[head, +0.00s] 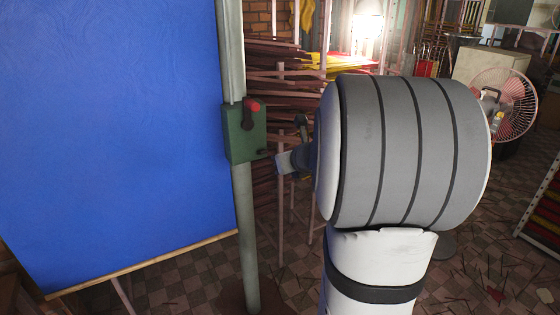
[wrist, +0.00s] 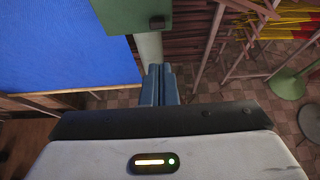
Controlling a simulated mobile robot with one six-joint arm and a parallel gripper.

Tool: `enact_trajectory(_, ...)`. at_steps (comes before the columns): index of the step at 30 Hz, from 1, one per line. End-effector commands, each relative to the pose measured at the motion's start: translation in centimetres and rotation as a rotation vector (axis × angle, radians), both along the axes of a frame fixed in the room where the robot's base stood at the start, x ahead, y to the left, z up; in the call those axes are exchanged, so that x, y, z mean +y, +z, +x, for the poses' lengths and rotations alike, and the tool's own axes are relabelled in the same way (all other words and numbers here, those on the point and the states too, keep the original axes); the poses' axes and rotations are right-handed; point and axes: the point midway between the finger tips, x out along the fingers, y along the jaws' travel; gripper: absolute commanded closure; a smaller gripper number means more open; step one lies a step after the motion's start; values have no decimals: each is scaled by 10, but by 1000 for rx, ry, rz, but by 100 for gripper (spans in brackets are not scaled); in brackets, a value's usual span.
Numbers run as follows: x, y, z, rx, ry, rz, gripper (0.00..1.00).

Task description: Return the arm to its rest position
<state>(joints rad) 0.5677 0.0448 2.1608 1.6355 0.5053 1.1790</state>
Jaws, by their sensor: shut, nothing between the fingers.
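My arm's large grey-and-white link fills the right middle of the head view and hides part of what stands behind it. My gripper (head: 283,162) shows beyond its left side, small and dark, just right of the green switch box (head: 244,131). In the wrist view my gripper (wrist: 160,70) has its two blue-grey fingers side by side, shut and empty. The green box (wrist: 135,14) is above the fingertips there, with a gap of picture between them.
The box is fixed to a grey-green post (head: 246,230). A large blue panel (head: 115,130) fills the left side. Racks of dark red incense bundles (head: 275,85) stand behind the gripper. A fan (head: 508,100) stands at right. Checkered floor (head: 190,280) shows below, with scattered sticks at right.

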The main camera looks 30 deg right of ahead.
Motion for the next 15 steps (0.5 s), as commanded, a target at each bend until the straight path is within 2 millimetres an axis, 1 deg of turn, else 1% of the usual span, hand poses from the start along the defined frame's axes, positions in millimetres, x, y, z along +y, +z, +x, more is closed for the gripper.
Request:
enact_trajectory(12, 0, 0, 0, 0, 1, 0, 100)
enact_trajectory(14, 4, 1, 0, 3, 19, -15, 100)
enact_trajectory(15, 11, 2, -1, 6, 48, -38, 100)
